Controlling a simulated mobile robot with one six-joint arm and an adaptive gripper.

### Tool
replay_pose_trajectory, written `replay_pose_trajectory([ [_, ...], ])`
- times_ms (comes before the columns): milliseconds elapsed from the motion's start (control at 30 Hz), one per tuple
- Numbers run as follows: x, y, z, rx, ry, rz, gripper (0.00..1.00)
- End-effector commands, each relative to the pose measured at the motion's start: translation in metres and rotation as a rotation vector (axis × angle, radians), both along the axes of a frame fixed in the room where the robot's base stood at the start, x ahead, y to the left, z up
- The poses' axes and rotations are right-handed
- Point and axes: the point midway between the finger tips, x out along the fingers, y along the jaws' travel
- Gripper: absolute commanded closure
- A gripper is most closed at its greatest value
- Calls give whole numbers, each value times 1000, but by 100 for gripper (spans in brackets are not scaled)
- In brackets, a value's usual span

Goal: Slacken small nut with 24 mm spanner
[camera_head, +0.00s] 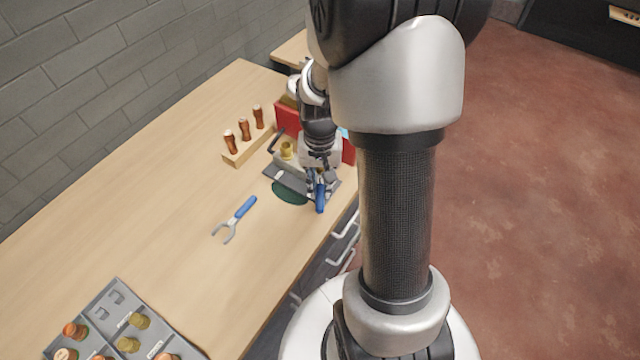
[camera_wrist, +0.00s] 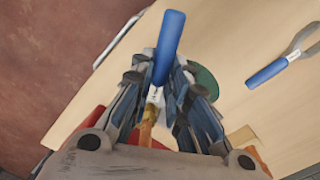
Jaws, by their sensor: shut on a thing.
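My gripper (camera_head: 318,188) is shut on a blue-handled spanner (camera_head: 320,198) above the grey fixture near the table's right edge. In the wrist view the blue handle (camera_wrist: 169,45) sticks up between the fingers (camera_wrist: 160,90), and its metal part runs down towards a brass-coloured piece (camera_wrist: 147,128). I cannot tell whether the spanner's jaw is on a nut. A brass fitting (camera_head: 286,148) stands at the fixture, just left of my gripper. The small nut cannot be made out. A second blue-handled spanner (camera_head: 244,208) lies on the table; it also shows in the wrist view (camera_wrist: 268,72).
A red box (camera_head: 284,116) stands behind the fixture. A green disc (camera_head: 288,193) lies at its front. A grey tray (camera_head: 118,296) with copper and brass parts is at the near left.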

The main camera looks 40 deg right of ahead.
Motion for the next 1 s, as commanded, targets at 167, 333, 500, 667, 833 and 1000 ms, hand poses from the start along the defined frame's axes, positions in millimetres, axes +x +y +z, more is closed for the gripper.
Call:
replay_pose_trajectory([
  [167,3,-3,0,0,0,0,100],
  [333,3,-3,0,0,0,0,100],
  [500,4,-3,0,0,0,0,100],
  [667,6,-5,1,-1,-1,0,100],
  [833,10,-8,0,0,0,-1,100],
  [1000,13,-11,0,0,0,0,100],
])
